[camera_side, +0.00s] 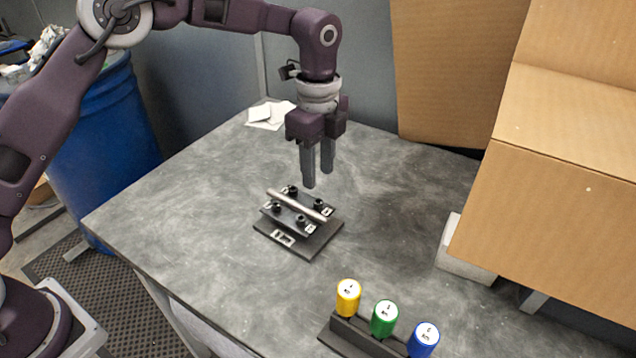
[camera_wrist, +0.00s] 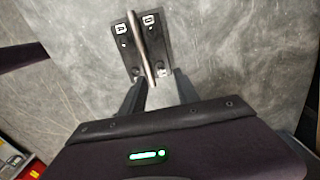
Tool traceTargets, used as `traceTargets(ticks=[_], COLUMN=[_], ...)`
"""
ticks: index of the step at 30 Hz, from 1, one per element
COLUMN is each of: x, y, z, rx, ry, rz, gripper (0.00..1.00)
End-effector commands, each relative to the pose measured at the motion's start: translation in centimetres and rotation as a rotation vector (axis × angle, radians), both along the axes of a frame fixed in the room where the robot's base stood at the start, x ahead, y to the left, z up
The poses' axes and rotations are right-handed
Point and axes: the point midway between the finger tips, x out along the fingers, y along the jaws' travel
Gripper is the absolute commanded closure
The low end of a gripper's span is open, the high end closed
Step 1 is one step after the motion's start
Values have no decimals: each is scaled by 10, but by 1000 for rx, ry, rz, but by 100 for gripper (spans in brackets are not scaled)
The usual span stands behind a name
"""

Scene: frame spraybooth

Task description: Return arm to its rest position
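My gripper (camera_side: 318,178) hangs pointing down above the table, over the far side of a black fixture plate (camera_side: 310,246). Its two fingers are apart with nothing between them; the gap also shows in the wrist view (camera_wrist: 161,74). A silver rod (camera_side: 290,202) lies across the fixture between several black knobs. In the wrist view the rod (camera_wrist: 139,42) runs up and down the picture, just beyond the fingertips. The fingers look clear of the rod and the fixture.
The grey table (camera_side: 190,215) is mostly bare. A black rack with yellow (camera_side: 348,297), green (camera_side: 384,318) and blue (camera_side: 424,340) capped cylinders stands at the front. Cardboard panels (camera_side: 560,190) stand on the right. A blue barrel (camera_side: 105,145) is on the left, and white papers (camera_side: 270,115) lie at the back.

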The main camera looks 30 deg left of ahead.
Motion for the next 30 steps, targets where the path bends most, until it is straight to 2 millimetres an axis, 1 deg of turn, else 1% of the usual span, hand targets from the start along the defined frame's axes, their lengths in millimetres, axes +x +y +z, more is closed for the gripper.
traceTargets(ticks=[2,13,14,16,17,18,20,21,23,24,26,27,29,30], x=[0,-1,-2,-11,-18,-31,-56,-76,-110,-134,-173,-198,-235,-256], y=[0,1,2,9,15,24,40,52,70,81,98,107,118,123], z=[3,5,9,30,44,65,97,115,138,150,161,164,163,159], rx=[0,0,1,8,11,15,13,6,-14,-36,-81,-117,-181,-225], ry=[-1,-2,-7,-34,-53,-84,-134,-169,-219,-252,-296,-322,-351,-363], rz=[0,5,15,76,119,193,332,436,600,713,892,1012,1181,1283], gripper=[62,62,62,62,62,62,62,62,62,62,62,62,62,62])
